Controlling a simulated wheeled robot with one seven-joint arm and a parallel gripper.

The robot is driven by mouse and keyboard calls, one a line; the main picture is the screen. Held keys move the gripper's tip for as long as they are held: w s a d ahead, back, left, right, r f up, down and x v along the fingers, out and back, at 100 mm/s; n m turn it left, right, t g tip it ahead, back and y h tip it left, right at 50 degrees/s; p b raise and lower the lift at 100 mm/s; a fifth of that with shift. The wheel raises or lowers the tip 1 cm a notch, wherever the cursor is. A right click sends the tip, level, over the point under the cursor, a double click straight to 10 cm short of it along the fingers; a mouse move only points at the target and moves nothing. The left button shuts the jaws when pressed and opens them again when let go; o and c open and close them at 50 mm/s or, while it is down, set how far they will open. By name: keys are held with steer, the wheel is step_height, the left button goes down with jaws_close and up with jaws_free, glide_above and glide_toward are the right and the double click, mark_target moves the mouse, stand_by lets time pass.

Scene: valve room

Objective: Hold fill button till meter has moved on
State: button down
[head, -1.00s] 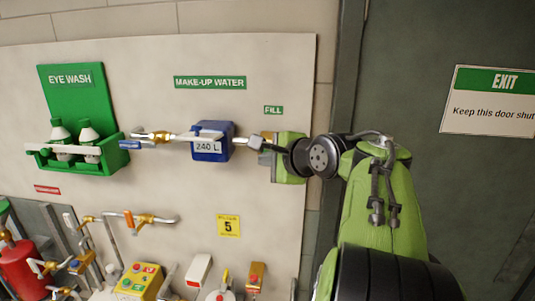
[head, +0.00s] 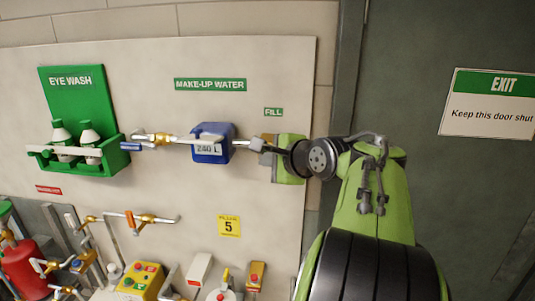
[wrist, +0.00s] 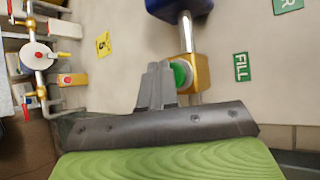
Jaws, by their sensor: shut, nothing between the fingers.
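The blue meter box (head: 211,143) under the MAKE-UP WATER sign reads 240 L in the head view. It also shows at the top of the wrist view (wrist: 180,8). The green fill button (wrist: 182,74) sits on a brass body (wrist: 196,72) near the FILL sign in the wrist view. My gripper (wrist: 157,72) is shut and empty, its fingertips right beside the button and covering its left part. I cannot tell whether they touch or press it. In the head view my gripper (head: 257,146) is at the pipe's right end and hides the button.
A green eye wash shelf (head: 110,157) with two bottles is at the left. Below are pipes with valves, a yellow button box (head: 140,282) and a red cylinder (head: 20,268). A dark door (head: 450,180) is at the right. The panel around the FILL sign (head: 273,112) is clear.

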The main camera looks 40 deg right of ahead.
steer(key=shift+w+d+p, duration=0.3)
steer(key=shift+d+p, duration=0.15)
steer(key=shift+p, duration=0.25)
stand_by(0.6)
stand_by(0.7)
steer(key=shift+s+a+b, duration=0.6)
steer(key=shift+a, duration=0.2)
steer(key=s+a+b, duration=0.1)
steer(key=a, duration=0.1)
steer(key=s+a+b, duration=0.1)
steer(key=s+a, duration=0.1)
stand_by(0.5)
